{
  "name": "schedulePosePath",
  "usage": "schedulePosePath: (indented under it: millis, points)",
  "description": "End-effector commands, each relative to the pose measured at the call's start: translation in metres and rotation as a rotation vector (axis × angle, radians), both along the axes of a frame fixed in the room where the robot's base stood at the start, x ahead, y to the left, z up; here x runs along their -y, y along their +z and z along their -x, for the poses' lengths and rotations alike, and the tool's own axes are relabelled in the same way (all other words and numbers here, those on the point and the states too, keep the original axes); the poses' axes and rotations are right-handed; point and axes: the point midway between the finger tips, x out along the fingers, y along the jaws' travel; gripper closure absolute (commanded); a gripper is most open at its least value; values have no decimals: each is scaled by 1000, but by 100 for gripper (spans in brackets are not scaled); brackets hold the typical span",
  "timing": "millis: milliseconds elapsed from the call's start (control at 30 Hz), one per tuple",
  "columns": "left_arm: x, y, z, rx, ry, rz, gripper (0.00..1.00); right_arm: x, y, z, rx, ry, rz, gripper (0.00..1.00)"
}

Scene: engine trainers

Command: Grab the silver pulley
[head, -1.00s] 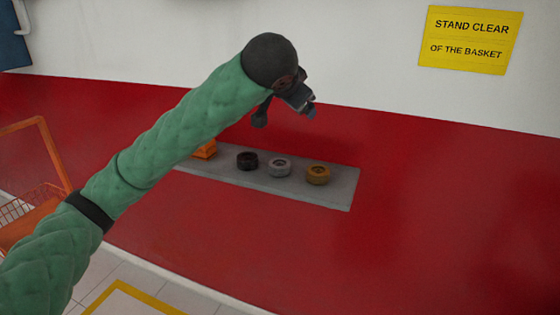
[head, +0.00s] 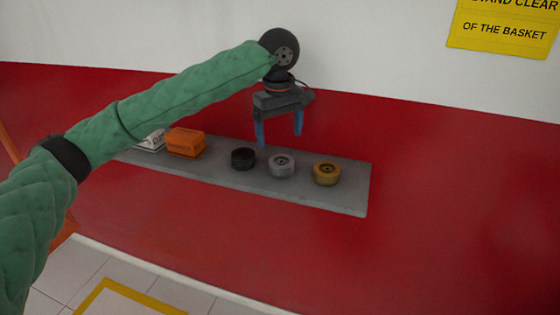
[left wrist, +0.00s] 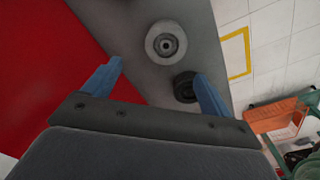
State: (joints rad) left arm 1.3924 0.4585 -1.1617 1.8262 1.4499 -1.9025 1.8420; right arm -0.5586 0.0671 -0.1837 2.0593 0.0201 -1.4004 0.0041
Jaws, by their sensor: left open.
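The silver pulley (head: 281,165) sits on the grey shelf (head: 220,178), between the black pulley (head: 243,158) and the gold pulley (head: 326,173). My left gripper (head: 280,142) points down, open and empty, above and behind the silver pulley, apart from it. The black pulley (left wrist: 184,86) is close to the finger on the right there. My right gripper is not in view.
An orange box (head: 185,142) and a white item (head: 152,141) stand at the shelf's left. The red wall (head: 450,190) is behind the shelf. A yellow sign (head: 503,30) is at upper right. An orange basket (left wrist: 282,117) shows in the left wrist view.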

Motion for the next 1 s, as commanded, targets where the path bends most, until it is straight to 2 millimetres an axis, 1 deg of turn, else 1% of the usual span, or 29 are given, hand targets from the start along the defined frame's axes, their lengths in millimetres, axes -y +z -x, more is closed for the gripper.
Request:
schedulePosePath:
  millis: [100,200,300,400,567,700,867,1000]
  points:
    - [-1,0,9,-45,188,-1,16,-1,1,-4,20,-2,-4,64]
    - [-2,0,10,-51,333,-4,16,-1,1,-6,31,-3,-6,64]
    - [-2,0,10,-50,437,-6,16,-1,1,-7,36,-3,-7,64]
    - [-2,0,10,-51,497,-5,16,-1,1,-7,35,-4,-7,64]
    - [-3,-8,10,-50,523,-6,16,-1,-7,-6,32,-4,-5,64]
    - [-2,-22,10,-51,522,-5,16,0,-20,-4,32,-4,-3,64]
    - [-1,-29,10,-49,521,-5,16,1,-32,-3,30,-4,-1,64]
    - [0,-40,10,-49,521,-5,16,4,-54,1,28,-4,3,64]
